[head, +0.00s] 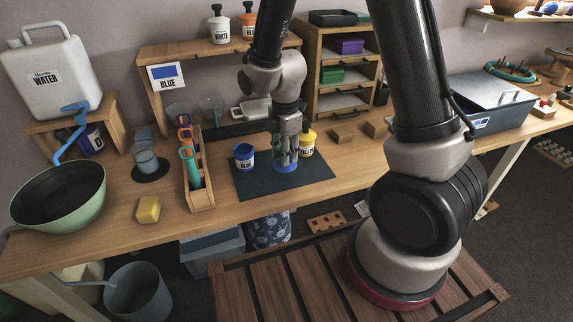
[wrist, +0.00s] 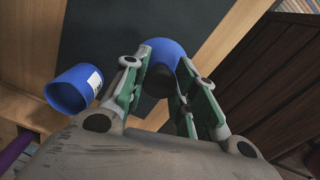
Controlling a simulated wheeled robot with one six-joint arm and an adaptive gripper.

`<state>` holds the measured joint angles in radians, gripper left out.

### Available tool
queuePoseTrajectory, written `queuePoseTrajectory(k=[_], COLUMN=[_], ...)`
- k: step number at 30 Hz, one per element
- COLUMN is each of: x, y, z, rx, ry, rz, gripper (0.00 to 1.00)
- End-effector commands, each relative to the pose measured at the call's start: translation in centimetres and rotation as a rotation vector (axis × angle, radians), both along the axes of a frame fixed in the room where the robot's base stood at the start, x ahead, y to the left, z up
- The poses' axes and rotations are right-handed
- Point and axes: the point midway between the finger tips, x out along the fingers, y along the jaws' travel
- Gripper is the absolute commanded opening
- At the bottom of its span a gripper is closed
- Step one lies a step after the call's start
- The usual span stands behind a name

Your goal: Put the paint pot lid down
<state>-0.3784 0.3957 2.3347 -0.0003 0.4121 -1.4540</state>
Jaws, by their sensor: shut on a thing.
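The blue paint pot lid (head: 286,168) is a round blue disc at my fingertips, low over the dark mat (head: 257,186). In the wrist view the lid (wrist: 168,50) shows between and beyond the fingers. My gripper (head: 285,159) points down and is shut on the lid; its green-padded fingers also show in the wrist view (wrist: 163,66). I cannot tell whether the lid touches the mat. The blue paint pot (head: 244,157) stands upright on the mat, left of the lid and apart from it; it also shows in the wrist view (wrist: 72,91).
A yellow pot (head: 307,144) stands close behind my gripper on the right. A wooden tool rack (head: 201,198) is left of the mat. A yellow sponge (head: 148,209) and a green bowl (head: 62,200) are farther left. The mat's front part is clear.

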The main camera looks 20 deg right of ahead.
Motion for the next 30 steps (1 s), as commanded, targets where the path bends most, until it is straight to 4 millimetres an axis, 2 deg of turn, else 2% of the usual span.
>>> queuePoseTrajectory(k=[6, 9, 20, 21, 24, 30], x=[-0.1, -0.1, 0.0, 0.0, 0.0, 0.0], y=[-0.1, 0.0, 0.0, 0.0, 0.0, 0.0], z=[-3.3, -4.2, -4.5, -4.5, -4.5, -4.5], rx=[-0.002, -0.001, 0.0, 0.0, 0.0, 0.0], ry=[0.004, 0.002, 0.001, 0.0, 0.0, 0.0], rz=[0.0, 0.0, 0.0, 0.0, 0.0, 0.0], gripper=[0.13, 0.13, 0.13, 0.33, 0.49, 0.49])
